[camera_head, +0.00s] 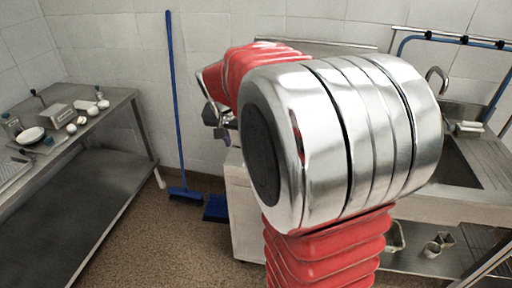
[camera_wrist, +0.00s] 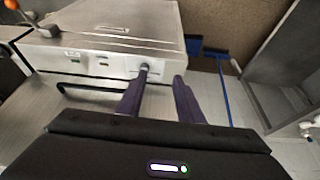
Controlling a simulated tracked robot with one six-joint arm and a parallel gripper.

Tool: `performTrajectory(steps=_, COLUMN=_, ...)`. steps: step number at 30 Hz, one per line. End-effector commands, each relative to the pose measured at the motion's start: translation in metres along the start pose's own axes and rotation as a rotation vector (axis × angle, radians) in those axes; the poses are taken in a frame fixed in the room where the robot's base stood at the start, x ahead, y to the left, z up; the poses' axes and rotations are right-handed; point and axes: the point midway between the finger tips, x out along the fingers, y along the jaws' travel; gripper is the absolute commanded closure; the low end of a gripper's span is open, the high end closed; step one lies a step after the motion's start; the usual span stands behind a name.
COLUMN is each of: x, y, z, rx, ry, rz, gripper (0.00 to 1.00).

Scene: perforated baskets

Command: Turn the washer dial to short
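The washer (camera_wrist: 110,35) is a pale box with a control panel on its front in the wrist view. A small dial or knob (camera_wrist: 143,69) sticks out of the panel beside the left fingertip. My gripper (camera_wrist: 161,79) is open, with its two dark fingers apart and nothing seen between them. I cannot tell whether the left finger touches the dial. The dial's setting and any labels are too small to read. In the head view the washer (camera_head: 241,210) is mostly hidden by my arm, and part of my gripper (camera_head: 214,116) shows at its upper left.
A metal table (camera_head: 100,150) with dishes and several small items stands on the left. A blue broom (camera_head: 178,120) leans on the wall, with a blue dustpan (camera_head: 215,208) on the floor. A sink counter (camera_head: 490,165) stands on the right. The floor at centre-left is clear.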

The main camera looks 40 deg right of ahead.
Motion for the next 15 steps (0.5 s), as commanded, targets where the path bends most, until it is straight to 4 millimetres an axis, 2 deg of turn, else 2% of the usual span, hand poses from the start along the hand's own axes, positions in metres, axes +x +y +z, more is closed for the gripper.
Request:
performTrajectory(steps=1, x=-0.014, y=-0.003, z=0.012, rx=-0.036, ry=0.003, rz=-0.019, gripper=0.67)
performTrajectory(steps=6, x=-0.048, y=-0.009, z=0.052, rx=-0.163, ry=0.008, rz=-0.076, gripper=0.67)
performTrajectory(steps=15, x=-0.096, y=-0.009, z=0.126, rx=-0.387, ry=0.025, rz=-0.178, gripper=0.67)
